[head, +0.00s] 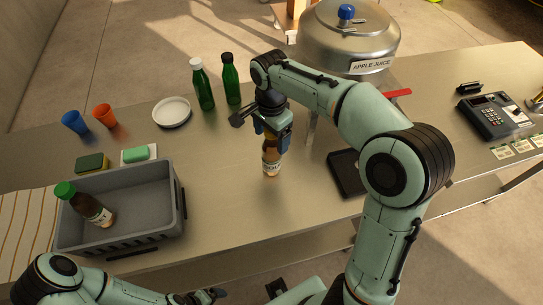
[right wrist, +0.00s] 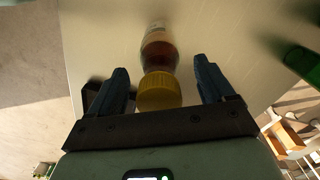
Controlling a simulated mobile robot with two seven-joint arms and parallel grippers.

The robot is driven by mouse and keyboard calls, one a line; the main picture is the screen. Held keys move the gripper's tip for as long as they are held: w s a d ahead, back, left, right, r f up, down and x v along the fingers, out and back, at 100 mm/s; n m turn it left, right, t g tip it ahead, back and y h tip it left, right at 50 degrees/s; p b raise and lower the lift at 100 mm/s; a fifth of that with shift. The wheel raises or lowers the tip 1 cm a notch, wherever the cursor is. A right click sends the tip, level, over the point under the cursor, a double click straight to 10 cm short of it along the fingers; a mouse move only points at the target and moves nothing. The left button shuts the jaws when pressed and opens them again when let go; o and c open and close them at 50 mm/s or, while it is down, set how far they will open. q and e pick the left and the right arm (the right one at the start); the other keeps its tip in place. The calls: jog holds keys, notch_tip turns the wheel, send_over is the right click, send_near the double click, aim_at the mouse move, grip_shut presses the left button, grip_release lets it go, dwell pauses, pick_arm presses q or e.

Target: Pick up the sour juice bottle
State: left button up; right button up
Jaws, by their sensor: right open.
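The sour juice bottle (head: 271,158) stands upright on the steel table, with amber-brown contents and a pale label. Its upper part is hidden by my right gripper (head: 270,128) in the head view. In the right wrist view the bottle (right wrist: 158,48) shows its yellow cap (right wrist: 159,92) between the two blue fingers of my right gripper (right wrist: 160,78). The fingers are open, with a gap on both sides of the cap. My left gripper (head: 210,295) is low at the picture's bottom edge, away from the bottle; its jaws are too unclear to judge.
A grey crate (head: 150,228) at left holds a green-capped brown bottle (head: 90,209). Two green bottles (head: 203,88) stand behind. A black tray (head: 343,172) lies right of the sour juice bottle. The apple juice tank (head: 345,40) stands at the back.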

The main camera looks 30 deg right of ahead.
jog(key=shift+f, duration=0.35)
jog(key=shift+r, duration=0.1)
grip_shut()
